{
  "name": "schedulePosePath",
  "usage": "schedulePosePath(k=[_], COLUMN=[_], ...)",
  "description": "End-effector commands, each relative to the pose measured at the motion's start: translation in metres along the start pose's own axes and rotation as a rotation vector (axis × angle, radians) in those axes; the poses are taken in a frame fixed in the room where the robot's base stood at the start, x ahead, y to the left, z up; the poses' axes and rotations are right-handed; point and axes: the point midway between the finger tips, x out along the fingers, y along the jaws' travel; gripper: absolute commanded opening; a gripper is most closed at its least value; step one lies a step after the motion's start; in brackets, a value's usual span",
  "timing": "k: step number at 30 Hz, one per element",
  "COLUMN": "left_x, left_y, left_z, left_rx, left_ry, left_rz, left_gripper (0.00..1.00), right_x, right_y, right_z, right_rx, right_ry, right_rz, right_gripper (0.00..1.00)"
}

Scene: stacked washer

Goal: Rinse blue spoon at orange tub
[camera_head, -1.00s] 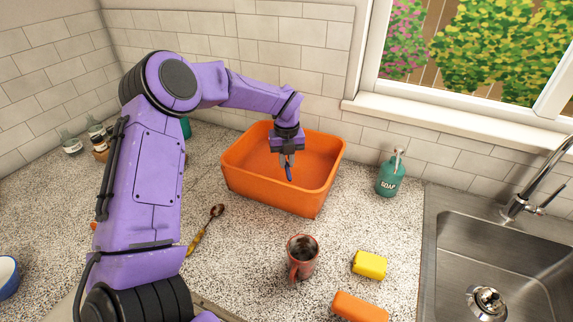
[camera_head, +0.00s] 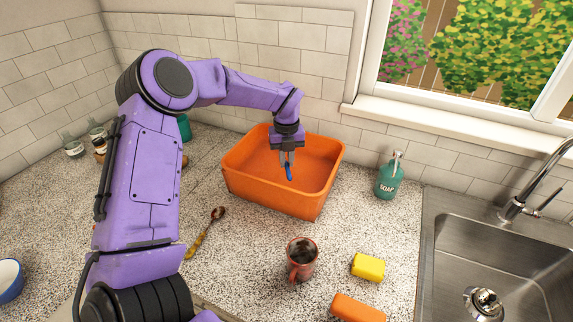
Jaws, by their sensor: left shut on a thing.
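The orange tub (camera_head: 268,195) stands on the speckled counter against the tiled wall. My left gripper (camera_head: 287,160) points down over the tub's opening. It is shut on the blue spoon (camera_head: 289,173), which hangs below the fingers. Only a short blue part of the spoon shows; its upper part is hidden by the fingers. I cannot tell whether the spoon touches the tub's floor. My right gripper is not in view.
A red mug (camera_head: 301,262) with dark contents, a yellow sponge (camera_head: 368,267) and an orange block (camera_head: 358,308) stand in front. A green soap bottle (camera_head: 389,178) stands right of the tub, before the steel sink (camera_head: 500,255).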

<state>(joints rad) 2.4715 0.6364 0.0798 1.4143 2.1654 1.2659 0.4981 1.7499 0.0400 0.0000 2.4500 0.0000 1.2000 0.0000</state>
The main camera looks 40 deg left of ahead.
Motion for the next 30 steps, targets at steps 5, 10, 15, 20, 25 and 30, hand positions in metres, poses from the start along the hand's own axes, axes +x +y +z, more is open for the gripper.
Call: schedulePosePath(k=[5,10,15,20,25,30], left_x=[-0.022,-0.038,-0.054,-0.069,-0.078,-0.077], left_y=[-0.001,0.0,0.0,0.0,0.0,0.0], left_z=[0.0,0.0,0.0,0.0,0.0,0.0], left_rx=[0.001,-0.001,0.0,0.0,0.0,0.0], left_ry=[-0.001,0.0,0.0,-0.001,0.0,0.0], left_rz=[-0.002,-0.002,-0.002,-0.002,-0.001,-0.001], left_gripper=[0.0,0.0,0.0,0.0,0.0,0.0], right_x=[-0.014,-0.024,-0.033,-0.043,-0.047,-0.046], right_y=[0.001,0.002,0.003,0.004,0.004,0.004], right_z=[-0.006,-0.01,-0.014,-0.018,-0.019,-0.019], right_rx=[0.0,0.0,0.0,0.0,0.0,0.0], right_ry=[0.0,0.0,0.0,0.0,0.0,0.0], right_rz=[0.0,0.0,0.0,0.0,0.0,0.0], right_gripper=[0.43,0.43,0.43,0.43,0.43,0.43])
